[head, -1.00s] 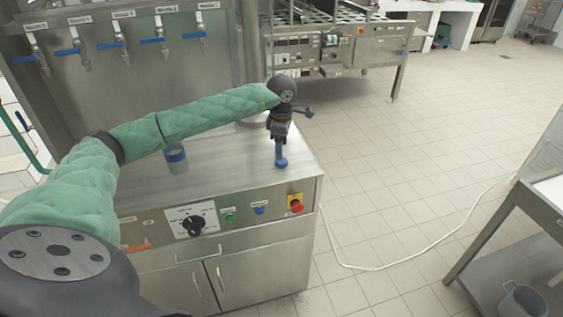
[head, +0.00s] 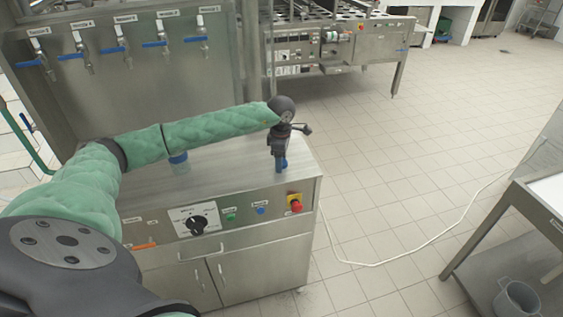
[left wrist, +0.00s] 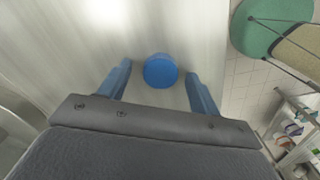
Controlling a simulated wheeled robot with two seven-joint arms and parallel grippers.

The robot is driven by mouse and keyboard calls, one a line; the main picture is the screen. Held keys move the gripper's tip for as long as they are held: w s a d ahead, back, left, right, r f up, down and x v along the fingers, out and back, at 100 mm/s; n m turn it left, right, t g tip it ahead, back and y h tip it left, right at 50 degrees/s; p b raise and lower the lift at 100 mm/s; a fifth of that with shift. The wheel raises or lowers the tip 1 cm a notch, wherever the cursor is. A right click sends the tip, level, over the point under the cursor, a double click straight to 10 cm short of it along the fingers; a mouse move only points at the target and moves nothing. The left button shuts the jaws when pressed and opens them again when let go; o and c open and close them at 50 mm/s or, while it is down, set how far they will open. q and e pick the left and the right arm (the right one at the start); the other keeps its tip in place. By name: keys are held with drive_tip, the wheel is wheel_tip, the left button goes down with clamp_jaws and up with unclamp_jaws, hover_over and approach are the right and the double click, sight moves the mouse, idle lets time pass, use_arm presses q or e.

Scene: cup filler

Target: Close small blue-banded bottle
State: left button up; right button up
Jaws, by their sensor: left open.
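The small blue-banded bottle (head: 178,162) stands on the steel counter, partly hidden behind my left forearm in the head view. Its blue band shows near the top; I cannot make out its mouth. A round blue cap (left wrist: 160,71) shows in the left wrist view over the bare steel surface. My left gripper (head: 281,166) points down at the counter's right end. Its two blue fingers (left wrist: 158,88) are open, one on each side of the cap, with gaps between. The cap is largely hidden by the gripper in the head view. My right gripper is out of view.
The steel counter (head: 225,178) has a front panel with a dial (head: 195,224) and a red stop button (head: 295,206). Several labelled taps (head: 122,48) hang on the back wall.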

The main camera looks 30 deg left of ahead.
use_arm(q)
drive_tip(key=shift+c, duration=0.4)
drive_tip(key=c, duration=0.9)
drive_tip(key=shift+c, duration=0.2)
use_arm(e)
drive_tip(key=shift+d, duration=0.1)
use_arm(q)
drive_tip(key=shift+r, duration=0.1)
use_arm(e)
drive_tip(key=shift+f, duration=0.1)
